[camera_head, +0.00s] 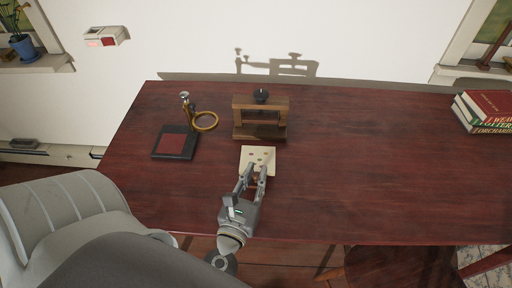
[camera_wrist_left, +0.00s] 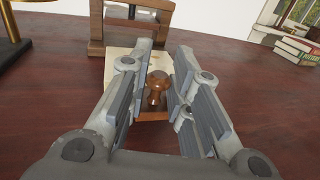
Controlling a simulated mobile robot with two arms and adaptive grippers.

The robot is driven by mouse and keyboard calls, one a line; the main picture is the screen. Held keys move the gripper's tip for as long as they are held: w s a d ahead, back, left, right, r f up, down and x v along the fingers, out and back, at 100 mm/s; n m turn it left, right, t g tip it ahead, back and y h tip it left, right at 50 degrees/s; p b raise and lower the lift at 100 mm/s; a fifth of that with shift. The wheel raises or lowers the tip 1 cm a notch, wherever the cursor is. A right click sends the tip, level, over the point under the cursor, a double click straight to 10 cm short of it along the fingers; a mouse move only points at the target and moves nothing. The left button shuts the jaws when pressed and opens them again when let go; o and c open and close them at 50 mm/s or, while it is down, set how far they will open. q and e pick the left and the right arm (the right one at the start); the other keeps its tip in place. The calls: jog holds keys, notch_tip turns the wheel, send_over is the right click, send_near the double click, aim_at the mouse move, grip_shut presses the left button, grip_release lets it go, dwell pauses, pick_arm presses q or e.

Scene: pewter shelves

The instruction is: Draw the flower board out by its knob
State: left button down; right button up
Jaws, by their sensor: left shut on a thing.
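The flower board (camera_head: 258,152) is a cream panel with small coloured flower spots, lying on the table in front of the wooden press. Its cream surface also shows in the left wrist view (camera_wrist_left: 118,68), partly hidden by my fingers. The brown turned wooden knob (camera_wrist_left: 157,88) stands at the board's near edge. My left gripper (camera_head: 255,168) is shut on the knob, one finger on each side of it. The wooden press (camera_head: 260,132), with a dark screw knob on top, stands just behind the board. I cannot tell whether the board's far edge touches the press.
A dark square pad with a red top (camera_head: 174,143) and a brass stand with a ring (camera_head: 205,121) are left of the press. Several books (camera_head: 486,110) are stacked at the far right. The table (camera_head: 370,165) is clear right of the board.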

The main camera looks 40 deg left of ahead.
pick_arm(q)
jog(key=shift+s+d+b, duration=0.35)
jog(key=shift+s+d, duration=0.2)
jog(key=shift+s, duration=0.35)
jog(key=shift+s+d+b, duration=0.3)
jog(key=shift+s+d, duration=0.25)
jog(key=shift+s, duration=0.35)
jog(key=shift+b+v, duration=0.3)
jog(key=shift+v, duration=0.5)
jog(key=shift+s+d+b, duration=0.45)
jog(key=shift+s+d, duration=0.25)
jog(key=shift+s, duration=0.15)
jog(key=s+d, duration=0.1)
jog(key=s+d+b, duration=0.1)
jog(key=s, duration=0.2)
jog(key=shift+s+d+r+b, duration=0.1)
jog(key=shift+s+d+b, duration=0.15)
jog(key=shift+d+b, duration=0.15)
pick_arm(e)
jog(key=f, duration=0.2)
jog(key=a+f, duration=0.1)
jog(key=f, duration=0.1)
jog(key=shift+f, duration=0.35)
pick_arm(q)
jog(key=shift+r, duration=0.1)
